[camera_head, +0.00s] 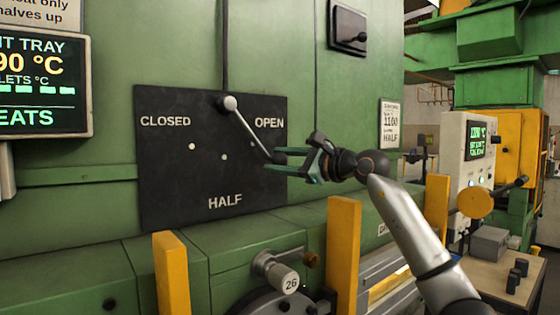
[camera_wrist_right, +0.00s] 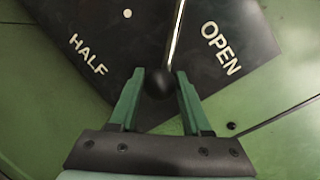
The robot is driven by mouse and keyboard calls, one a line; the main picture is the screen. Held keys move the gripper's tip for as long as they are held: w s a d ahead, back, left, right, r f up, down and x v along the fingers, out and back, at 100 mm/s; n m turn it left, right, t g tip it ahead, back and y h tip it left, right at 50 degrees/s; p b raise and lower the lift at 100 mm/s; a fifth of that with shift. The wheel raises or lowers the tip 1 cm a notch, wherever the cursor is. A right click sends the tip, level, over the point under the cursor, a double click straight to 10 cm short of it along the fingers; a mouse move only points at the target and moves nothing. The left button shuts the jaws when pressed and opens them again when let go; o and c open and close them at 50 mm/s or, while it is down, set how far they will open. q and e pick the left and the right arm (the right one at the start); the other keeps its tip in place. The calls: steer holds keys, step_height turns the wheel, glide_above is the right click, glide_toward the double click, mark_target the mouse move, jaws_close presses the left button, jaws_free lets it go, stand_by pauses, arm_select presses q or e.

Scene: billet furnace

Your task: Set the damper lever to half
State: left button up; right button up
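The damper lever (camera_head: 248,128) is a thin metal rod on a black plate (camera_head: 180,205) marked CLOSED, HALF and OPEN. Its pale pivot end is at the upper middle of the plate. The rod slants down to the right, with its dark knob (camera_head: 277,157) just below OPEN. My right gripper (camera_head: 275,160) reaches in from the right, its green fingers on either side of the knob. In the right wrist view the knob (camera_wrist_right: 158,84) sits between the fingertips, with a small gap on its right side. The fingers look open around it. My left gripper is not in view.
A display (camera_head: 42,85) is at upper left. Yellow posts (camera_head: 343,245) and a round dial marked 26 (camera_head: 282,278) stand below the plate. A paper notice (camera_head: 390,124) reads HALF. A control box (camera_head: 470,150) and a small table are at right.

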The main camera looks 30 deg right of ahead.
jaws_close()
stand_by(0.9)
